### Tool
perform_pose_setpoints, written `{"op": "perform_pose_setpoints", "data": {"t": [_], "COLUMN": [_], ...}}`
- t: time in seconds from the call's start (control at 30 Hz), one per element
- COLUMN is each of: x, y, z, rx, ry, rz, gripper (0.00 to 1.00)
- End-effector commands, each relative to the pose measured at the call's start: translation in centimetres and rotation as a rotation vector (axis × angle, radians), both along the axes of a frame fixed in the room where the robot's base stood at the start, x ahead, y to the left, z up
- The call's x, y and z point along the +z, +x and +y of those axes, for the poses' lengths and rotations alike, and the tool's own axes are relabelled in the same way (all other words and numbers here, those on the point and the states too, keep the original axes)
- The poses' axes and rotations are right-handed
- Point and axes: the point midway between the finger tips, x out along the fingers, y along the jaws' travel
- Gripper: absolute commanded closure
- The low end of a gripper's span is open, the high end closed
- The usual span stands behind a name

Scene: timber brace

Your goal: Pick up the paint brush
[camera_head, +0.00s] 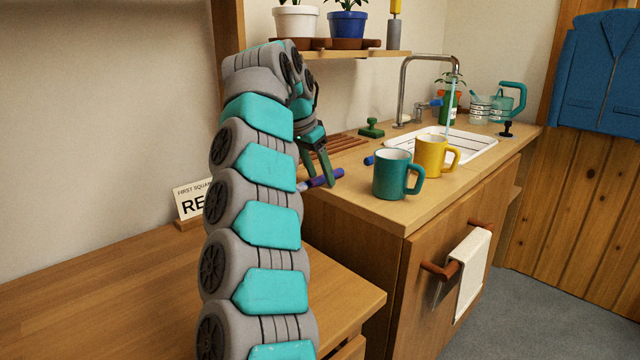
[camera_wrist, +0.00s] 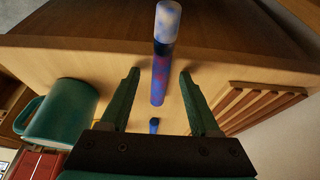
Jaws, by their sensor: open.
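A slim stick stained blue and purple with a pale end (camera_head: 321,179), which looks like the paint brush, lies on the wooden counter near its left edge. In the wrist view the stick (camera_wrist: 161,62) runs lengthwise between my fingers, with its pale blue-white end farthest away and red and blue blotches along it. My gripper (camera_head: 319,183) is open and points down around the stick, with a gap on both sides. It also shows in the wrist view (camera_wrist: 159,75). A small blue piece (camera_wrist: 154,126) lies in line with the stick; I cannot tell whether they are joined.
A teal mug (camera_head: 391,175) and a yellow mug (camera_head: 432,156) stand right of my gripper. A slatted wooden rack (camera_head: 335,143) lies behind it, and a green stamp-like object (camera_head: 371,128) stands beyond. A shelf (camera_head: 340,54) with potted plants hangs above. The sink (camera_head: 455,142) is farther right.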

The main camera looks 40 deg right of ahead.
Motion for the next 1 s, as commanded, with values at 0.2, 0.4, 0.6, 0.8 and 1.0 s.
{"op": "perform_pose_setpoints", "data": {"t": [0.2,0.4,0.6,0.8,1.0], "x": [0.06,0.07,0.07,0.06,0.07], "y": [0.01,0.01,0.01,0.02,0.02], "z": [0.01,0.01,0.01,0.01,0.02], "rx": [0.0,0.0,0.0,0.0,0.0], "ry": [0.0,0.0,0.0,0.0,0.0], "rz": [0.0,-0.001,-0.001,0.0,-0.001], "gripper": [0.5,0.72,0.95,1.0,1.0]}}
